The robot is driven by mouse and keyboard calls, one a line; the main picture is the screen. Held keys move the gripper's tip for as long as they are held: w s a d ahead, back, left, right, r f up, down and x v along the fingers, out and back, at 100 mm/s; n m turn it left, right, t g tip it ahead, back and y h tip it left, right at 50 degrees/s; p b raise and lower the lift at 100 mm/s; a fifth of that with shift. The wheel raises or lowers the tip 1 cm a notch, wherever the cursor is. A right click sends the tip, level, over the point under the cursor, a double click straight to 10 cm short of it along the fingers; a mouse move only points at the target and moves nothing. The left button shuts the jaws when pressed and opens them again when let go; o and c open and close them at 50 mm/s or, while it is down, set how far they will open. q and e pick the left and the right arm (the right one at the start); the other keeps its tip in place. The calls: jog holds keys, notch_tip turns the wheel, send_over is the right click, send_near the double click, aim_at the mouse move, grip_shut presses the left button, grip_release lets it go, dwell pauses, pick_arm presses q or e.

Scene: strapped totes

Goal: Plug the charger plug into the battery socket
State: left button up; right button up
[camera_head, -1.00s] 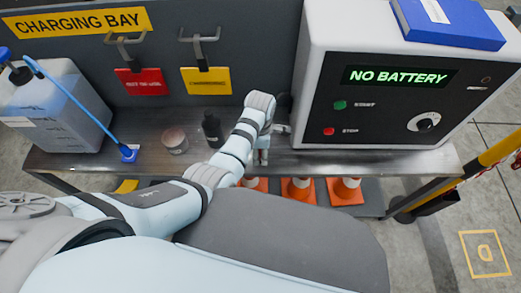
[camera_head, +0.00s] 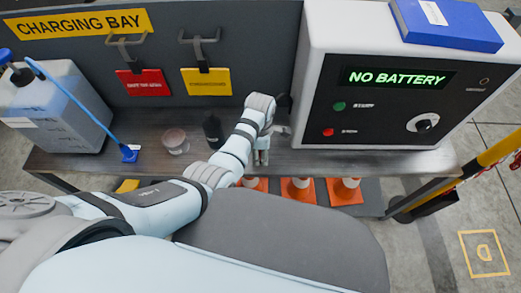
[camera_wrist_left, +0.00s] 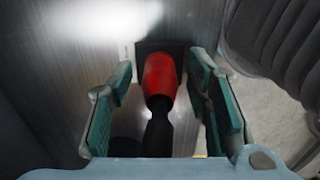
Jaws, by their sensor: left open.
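My left gripper (camera_head: 261,158) hangs over the bench's front edge, beside the charger's lower left corner. In the left wrist view its two teal-padded fingers (camera_wrist_left: 161,80) are open, one on each side of a red plug (camera_wrist_left: 160,74). The plug has a black rear part running towards the camera. Its far end meets a dark square piece on a grey metallic surface; I cannot tell whether that is a holder or the socket. Gaps show between plug and pads. The charger (camera_head: 393,110) reads "NO BATTERY". No battery socket can be clearly identified. My right gripper is not in view.
The bench (camera_head: 330,163) carries a jug (camera_head: 62,115) with a blue hose, a small jar (camera_head: 174,140) and a dark bottle (camera_head: 212,129). A blue binder (camera_head: 448,24) lies on the charger. Orange cones (camera_head: 298,189) stand below. A yellow-black barrier (camera_head: 490,158) is at right.

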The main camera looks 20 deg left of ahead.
pick_arm(q)
jog(key=shift+r, duration=0.1)
grip_shut()
dwell(0.3)
jog(key=shift+r+p, duration=2.95)
jog(key=shift+p, duration=0.6)
notch_tip(320, 180, up, 6)
jog(key=p, duration=0.6)
jog(key=shift+r+p, duration=0.2)
jog(key=shift+p, duration=0.1)
jog(key=shift+f, duration=0.15)
